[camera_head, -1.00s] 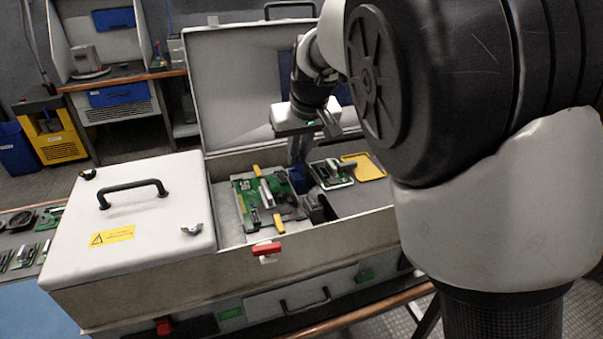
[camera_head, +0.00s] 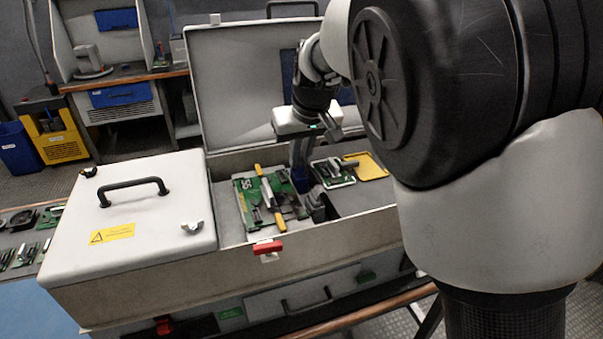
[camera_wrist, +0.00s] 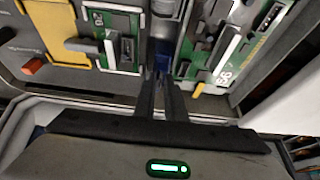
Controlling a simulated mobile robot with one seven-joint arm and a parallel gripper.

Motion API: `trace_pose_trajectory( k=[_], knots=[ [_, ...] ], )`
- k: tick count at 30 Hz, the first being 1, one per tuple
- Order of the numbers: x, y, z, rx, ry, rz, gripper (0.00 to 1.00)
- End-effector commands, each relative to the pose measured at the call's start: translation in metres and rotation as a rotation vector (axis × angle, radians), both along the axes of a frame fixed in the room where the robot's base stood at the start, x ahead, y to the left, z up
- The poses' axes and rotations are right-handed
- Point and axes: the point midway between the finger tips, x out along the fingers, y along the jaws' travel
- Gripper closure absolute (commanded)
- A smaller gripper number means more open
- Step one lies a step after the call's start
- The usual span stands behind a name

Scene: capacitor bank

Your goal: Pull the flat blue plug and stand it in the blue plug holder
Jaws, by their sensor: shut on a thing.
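My gripper (camera_head: 300,163) points down into the open part of the case, between two green boards. Its narrow fingers are close together, shut on the flat blue plug (camera_head: 299,180). In the wrist view, the fingertips (camera_wrist: 164,78) reach the blue piece (camera_wrist: 162,57), which is small and partly hidden by them. I cannot tell whether the plug is still seated or clear of its socket. The blue plug holder cannot be made out with certainty in either view.
A green board (camera_head: 247,207) with yellow-ended handle lies left of the fingers, another (camera_head: 333,172) right. A yellow pad (camera_head: 366,166) lies beyond it. The raised lid (camera_head: 235,90) stands behind, the closed white cover (camera_head: 150,205) at left. The case's front wall has a red latch (camera_head: 267,247).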

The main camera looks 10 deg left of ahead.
Motion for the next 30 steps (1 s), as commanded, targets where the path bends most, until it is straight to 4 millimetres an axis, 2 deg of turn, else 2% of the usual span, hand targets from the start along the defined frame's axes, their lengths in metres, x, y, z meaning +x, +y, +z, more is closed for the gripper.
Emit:
trace_pose_trajectory(
  k=[25, 26, 27, 29, 30],
  knots=[
    [0.0, 0.0, -0.014, 0.0, 0.0, 0.0, 1.0],
    [0.0, 0.0, -0.014, 0.0, 0.0, 0.0, 0.86],
    [0.0, 0.0, -0.014, 0.0, 0.0, 0.0, 0.79],
    [0.0, 0.0, -0.014, 0.0, 0.0, 0.0, 0.69],
    [0.0, 0.0, -0.014, 0.0, 0.0, 0.0, 0.68]
  ],
)
